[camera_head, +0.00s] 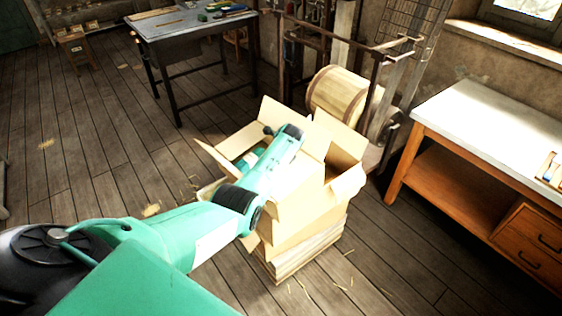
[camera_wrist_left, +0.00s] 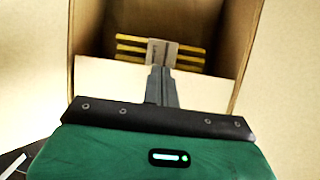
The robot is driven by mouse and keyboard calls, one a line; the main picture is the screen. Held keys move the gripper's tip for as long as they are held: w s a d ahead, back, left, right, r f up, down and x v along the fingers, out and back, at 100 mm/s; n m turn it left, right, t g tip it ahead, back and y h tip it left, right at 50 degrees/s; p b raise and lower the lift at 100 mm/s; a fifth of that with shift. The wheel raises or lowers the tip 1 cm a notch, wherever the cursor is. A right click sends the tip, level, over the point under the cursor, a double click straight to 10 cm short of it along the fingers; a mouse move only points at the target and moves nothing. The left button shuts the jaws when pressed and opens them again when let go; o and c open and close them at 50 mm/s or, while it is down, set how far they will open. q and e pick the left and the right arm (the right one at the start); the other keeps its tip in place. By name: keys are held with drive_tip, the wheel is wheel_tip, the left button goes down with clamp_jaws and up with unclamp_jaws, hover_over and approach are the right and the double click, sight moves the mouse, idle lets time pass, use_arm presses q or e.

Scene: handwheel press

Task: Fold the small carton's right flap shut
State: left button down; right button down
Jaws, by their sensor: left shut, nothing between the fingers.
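An open tan carton (camera_head: 290,222) stands on a low stack, with flaps standing up or spread outward. A right-hand flap (camera_head: 345,188) leans outward, and another flap (camera_head: 336,135) stands at the back right. My left arm reaches in from the left across the carton and hides part of its opening. In the left wrist view my left gripper (camera_wrist_left: 160,85) is shut and empty, in front of a pale panel (camera_wrist_left: 105,88) across part of a carton opening (camera_wrist_left: 165,20). I cannot tell which flap this panel is, or whether the fingertips touch it. My right gripper is not in view.
A layered stack (camera_head: 305,258) supports the carton. A wooden drum (camera_head: 340,92) in a metal frame is close behind. A white-topped bench (camera_head: 490,115) is at right. Floor is clear at left.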

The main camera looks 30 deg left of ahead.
use_arm(q)
drive_tip(key=shift+w+a+f+b, duration=0.1)
drive_tip(key=shift+a+f+b, duration=0.15)
drive_tip(key=shift+f, duration=0.55)
drive_tip(key=shift+f, duration=0.1)
drive_tip(key=shift+d, duration=0.15)
